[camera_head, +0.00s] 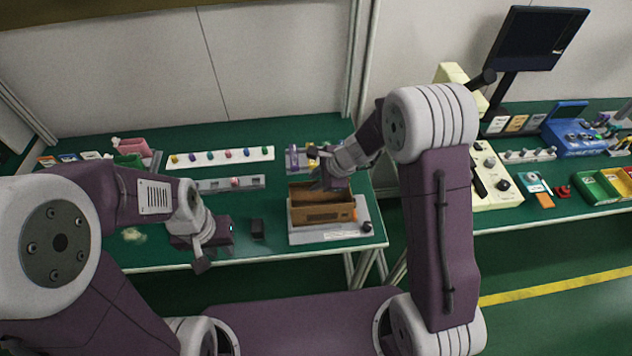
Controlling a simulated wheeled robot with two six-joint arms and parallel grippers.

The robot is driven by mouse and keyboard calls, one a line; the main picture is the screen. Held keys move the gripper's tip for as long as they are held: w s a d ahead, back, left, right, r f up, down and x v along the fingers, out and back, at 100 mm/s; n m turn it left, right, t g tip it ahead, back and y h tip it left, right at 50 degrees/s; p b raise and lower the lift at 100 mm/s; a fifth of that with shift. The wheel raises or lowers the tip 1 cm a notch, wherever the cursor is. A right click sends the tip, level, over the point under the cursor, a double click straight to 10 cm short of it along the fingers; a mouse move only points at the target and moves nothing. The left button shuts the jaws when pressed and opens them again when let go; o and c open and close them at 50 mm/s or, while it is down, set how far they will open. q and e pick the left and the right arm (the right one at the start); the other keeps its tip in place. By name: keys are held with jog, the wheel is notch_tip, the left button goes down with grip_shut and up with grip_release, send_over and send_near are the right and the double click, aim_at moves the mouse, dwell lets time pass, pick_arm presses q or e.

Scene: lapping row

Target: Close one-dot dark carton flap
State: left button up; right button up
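A brown open-topped carton (322,214) stands on a pale grey base plate (330,234) near the table's front right corner. Its inside shows at the top; dot marks on it are too small to make out. My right gripper (322,183) is over the carton's back part, close to its rim; its fingers are partly hidden by the wrist, and contact cannot be told. My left gripper (222,244) is low over the table's front edge, left of the carton and apart from it. Its finger opening is unclear.
A small dark block (257,228) stands between my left gripper and the carton. A black knob (367,227) sits at the plate's right. Behind are a white strip with coloured pegs (220,156) and a grey rail (228,184). A second table (540,212) with devices is at right.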

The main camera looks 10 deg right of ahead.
grip_shut()
dwell(1.4)
